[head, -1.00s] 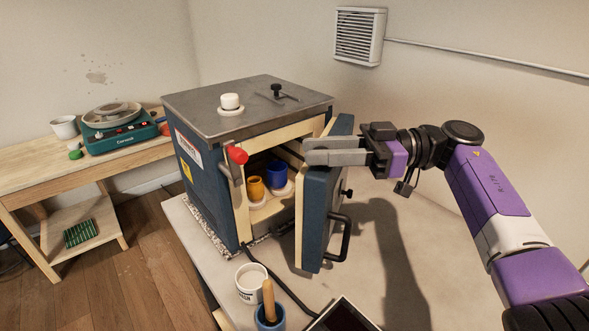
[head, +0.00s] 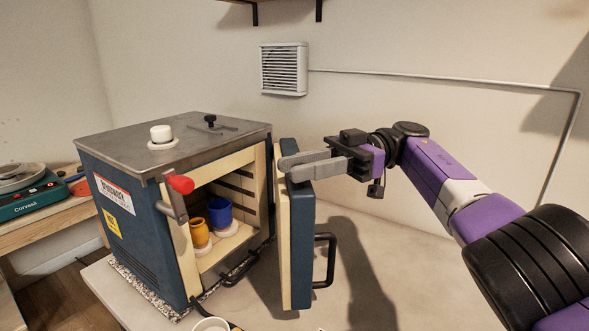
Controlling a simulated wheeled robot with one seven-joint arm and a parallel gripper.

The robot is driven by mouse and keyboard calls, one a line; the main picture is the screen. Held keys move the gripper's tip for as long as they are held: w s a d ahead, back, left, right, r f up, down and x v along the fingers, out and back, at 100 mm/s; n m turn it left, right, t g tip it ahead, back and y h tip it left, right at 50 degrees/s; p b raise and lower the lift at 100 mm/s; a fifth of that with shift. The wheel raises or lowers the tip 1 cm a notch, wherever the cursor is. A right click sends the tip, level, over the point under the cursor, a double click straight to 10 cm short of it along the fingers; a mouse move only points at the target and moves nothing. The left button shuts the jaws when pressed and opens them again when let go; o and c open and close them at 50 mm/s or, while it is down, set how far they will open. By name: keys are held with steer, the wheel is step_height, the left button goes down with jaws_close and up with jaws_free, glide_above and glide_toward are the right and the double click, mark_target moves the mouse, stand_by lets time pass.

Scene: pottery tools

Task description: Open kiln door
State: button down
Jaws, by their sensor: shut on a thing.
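The blue kiln (head: 140,215) stands on a table with its front opening exposed. Its door (head: 302,245) is swung wide open to the right, with the cream lining facing the chamber and a black handle (head: 326,260) on its outer side. My gripper (head: 302,164) is at the door's upper edge, shut on the door. A red-knobbed latch lever (head: 180,185) sits at the left of the opening. Inside are a yellow pot (head: 200,233) and a blue cup (head: 219,213). The fingers' exact contact with the door is partly hidden.
A white plug (head: 161,135) sits on the kiln's grey top. A white cup rim (head: 211,325) shows at the bottom edge, in front of the kiln. A teal device (head: 35,195) is on a bench at left. The tabletop right of the door looks clear.

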steer(key=c, duration=1.4)
jaws_free()
steer(key=shift+c, duration=0.2)
steer(key=shift+r, duration=0.15)
step_height(320, 180, up, 20)
steer(key=p, duration=1.5)
jaws_close()
steer(key=shift+f, duration=0.2)
